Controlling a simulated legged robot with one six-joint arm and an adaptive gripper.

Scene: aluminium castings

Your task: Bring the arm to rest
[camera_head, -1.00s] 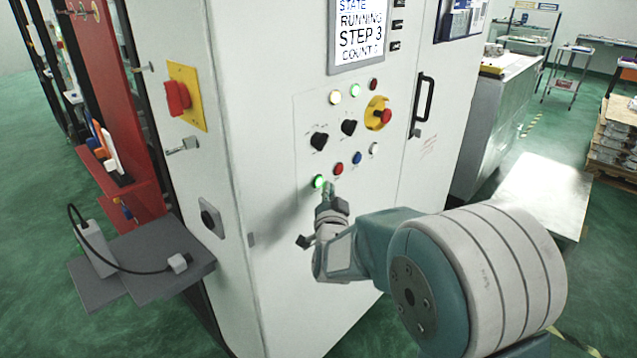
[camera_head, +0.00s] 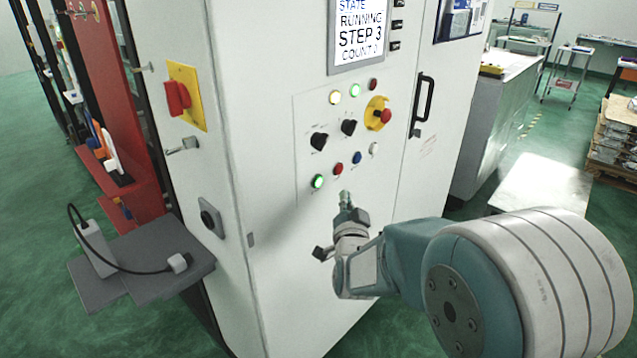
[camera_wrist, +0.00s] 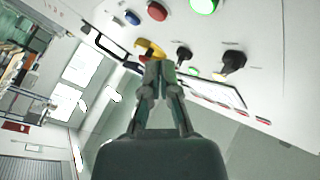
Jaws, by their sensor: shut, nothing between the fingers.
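My gripper (camera_head: 344,197) is in front of the white control cabinet (camera_head: 280,250), below and to the right of the green lit button (camera_head: 317,182). Its fingers are together and empty, and it stands apart from the buttons. In the wrist view my gripper (camera_wrist: 160,68) has its fingertips closed together, with the panel beyond them. The green button (camera_wrist: 204,5), a red button (camera_wrist: 157,11) and a blue button (camera_wrist: 132,17) show along the top there. My arm reaches in from the lower right in the head view.
The panel carries black knobs (camera_head: 319,141), a yellow-ringed emergency stop (camera_head: 378,113) and a display (camera_head: 359,30) reading RUNNING, STEP 3. A black door handle (camera_head: 423,103) sticks out at right. A grey shelf (camera_head: 140,262) with a cabled device juts out at left.

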